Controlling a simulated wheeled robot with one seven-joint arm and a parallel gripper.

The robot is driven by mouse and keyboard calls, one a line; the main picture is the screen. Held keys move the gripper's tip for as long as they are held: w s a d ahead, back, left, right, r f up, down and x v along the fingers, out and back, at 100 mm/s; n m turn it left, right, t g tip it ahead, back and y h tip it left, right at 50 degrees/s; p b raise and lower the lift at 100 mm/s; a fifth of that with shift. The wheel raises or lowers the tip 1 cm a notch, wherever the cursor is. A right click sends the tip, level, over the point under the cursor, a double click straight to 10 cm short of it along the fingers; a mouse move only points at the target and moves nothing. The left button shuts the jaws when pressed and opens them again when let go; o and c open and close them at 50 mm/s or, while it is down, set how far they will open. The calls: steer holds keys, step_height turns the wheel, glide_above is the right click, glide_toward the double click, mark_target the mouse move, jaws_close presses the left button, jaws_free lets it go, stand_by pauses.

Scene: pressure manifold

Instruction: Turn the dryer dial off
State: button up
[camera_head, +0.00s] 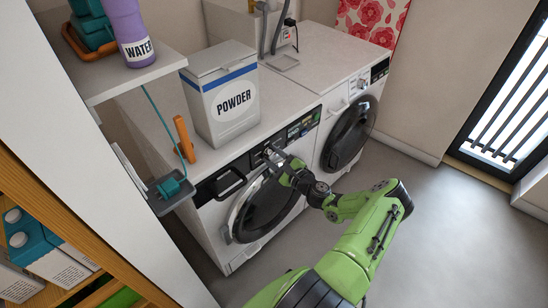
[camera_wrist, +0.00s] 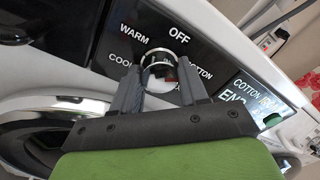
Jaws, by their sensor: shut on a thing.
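The dryer dial (camera_wrist: 156,56) is a round silver-rimmed knob on a dark panel in the wrist view. Labels around it read OFF at the top, WARM and COOL on the left, and COTTON, partly covered, on the right. I cannot tell which label it points to. My gripper (camera_wrist: 160,80) has one finger on each side of the dial and is shut on it. In the head view, my gripper (camera_head: 276,161) reaches the control panel of the nearer machine (camera_head: 228,237), above its dark round door. The dial is mostly hidden there.
A display (camera_wrist: 256,97) is right of the dial. A POWDER box (camera_head: 222,100) and an orange object (camera_head: 184,138) stand on top of the nearer machine. A second machine (camera_head: 345,125) is beside it. A shelf (camera_head: 130,75) is at left. The floor (camera_head: 440,215) at right is clear.

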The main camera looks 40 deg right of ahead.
steer(key=n+b, duration=0.2)
steer(key=n, duration=0.4)
steer(key=shift+f+n+b, duration=0.15)
steer(key=shift+n+b, duration=0.15)
steer(key=shift+b, duration=0.05)
steer(key=n+b, duration=0.2)
steer(key=n, duration=0.3)
steer(key=shift+n, duration=0.3)
steer(key=o, duration=1.1)
steer(key=shift+c, duration=0.2)
steer(key=s+p, duration=0.2)
steer(key=s, duration=1.3)
steer(key=shift+s+f, duration=0.2)
steer(key=shift+s, duration=0.2)
steer(key=shift+w+y, duration=0.1)
steer(key=shift+y, duration=0.3)
